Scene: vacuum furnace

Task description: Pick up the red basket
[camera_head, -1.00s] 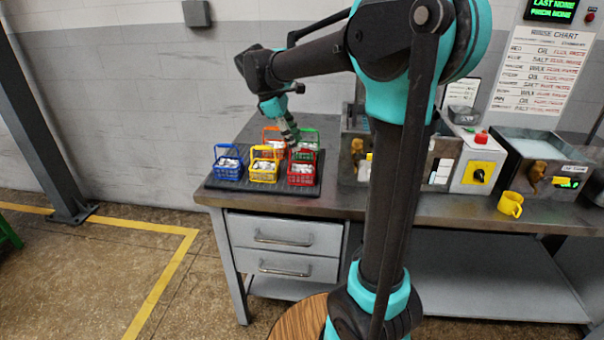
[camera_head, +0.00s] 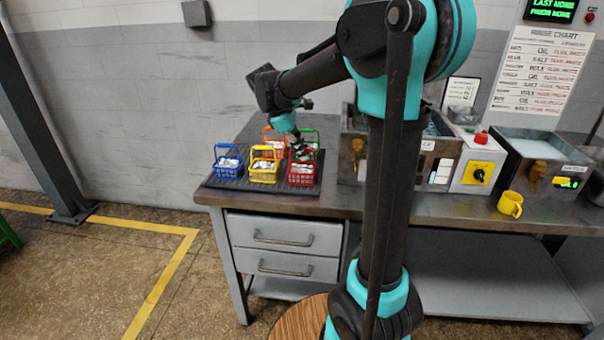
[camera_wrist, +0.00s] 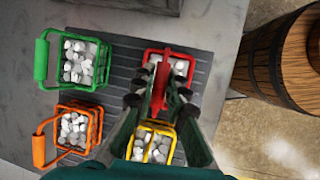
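The red basket (camera_head: 302,178) holds pale pieces and stands at the front right of a dark ribbed mat (camera_head: 240,184) on the bench. In the wrist view the red basket (camera_wrist: 198,62) is at upper centre, its red handle lying between my fingers. My gripper (camera_head: 301,153) is low over the red basket. In the wrist view my gripper (camera_wrist: 160,82) shows a finger on each side of the handle, with gaps, so it looks open. The fingers hide part of the basket.
A blue basket (camera_head: 228,168), yellow basket (camera_head: 263,172), orange basket (camera_wrist: 76,128) and green basket (camera_wrist: 74,62) stand close by on the mat. A wooden barrel (camera_wrist: 284,56) stands beside the bench.

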